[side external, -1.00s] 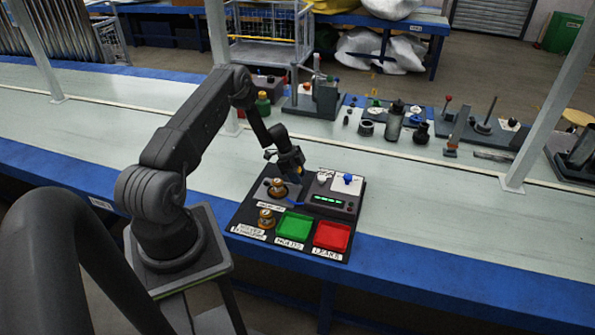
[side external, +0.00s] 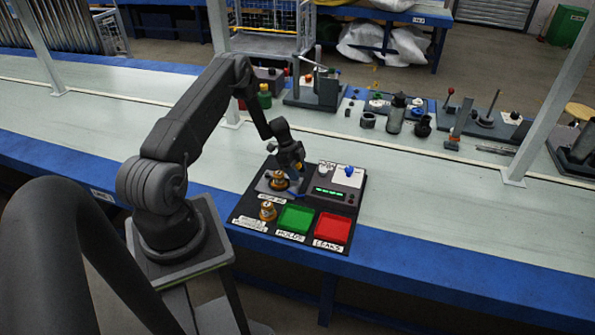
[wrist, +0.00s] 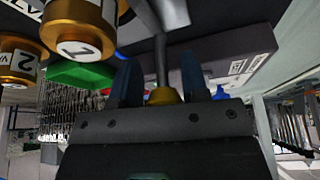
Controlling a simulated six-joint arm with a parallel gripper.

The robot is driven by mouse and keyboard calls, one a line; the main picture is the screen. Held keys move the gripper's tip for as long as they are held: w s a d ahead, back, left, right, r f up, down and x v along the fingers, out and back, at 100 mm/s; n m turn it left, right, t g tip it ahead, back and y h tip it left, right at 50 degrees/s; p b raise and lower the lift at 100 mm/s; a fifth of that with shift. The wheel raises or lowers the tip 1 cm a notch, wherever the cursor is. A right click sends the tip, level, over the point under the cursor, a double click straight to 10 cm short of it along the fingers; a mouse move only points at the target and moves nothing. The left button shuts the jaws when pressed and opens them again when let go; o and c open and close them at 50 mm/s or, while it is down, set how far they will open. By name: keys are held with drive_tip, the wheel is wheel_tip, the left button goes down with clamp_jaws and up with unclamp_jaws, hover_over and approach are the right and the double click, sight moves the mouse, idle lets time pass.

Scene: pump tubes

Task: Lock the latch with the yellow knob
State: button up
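The yellow knob (wrist: 165,96) sits at the end of a grey lever (wrist: 161,60) in the wrist view. My gripper (wrist: 162,88) has its two dark blue fingers on either side of the knob, with a visible gap on each side, so it looks open around it. In the side view my gripper (side external: 298,170) points down over the back of the black panel, just behind a brass cylinder (side external: 278,181). The knob is hidden there by the gripper. This cylinder, labelled 1, is close to the left finger in the wrist view (wrist: 80,30).
A second brass cylinder (side external: 267,211), a green tray (side external: 295,220) and a red tray (side external: 332,229) are at the panel's front. A box with a green display (side external: 330,191) and a blue knob (side external: 349,171) stand right of my gripper. The conveyor surface (side external: 440,220) to the right is clear.

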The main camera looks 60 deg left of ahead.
drive_tip(key=shift+o, duration=0.9)
drive_tip(key=v, duration=1.4)
drive_tip(key=shift+d, duration=0.15)
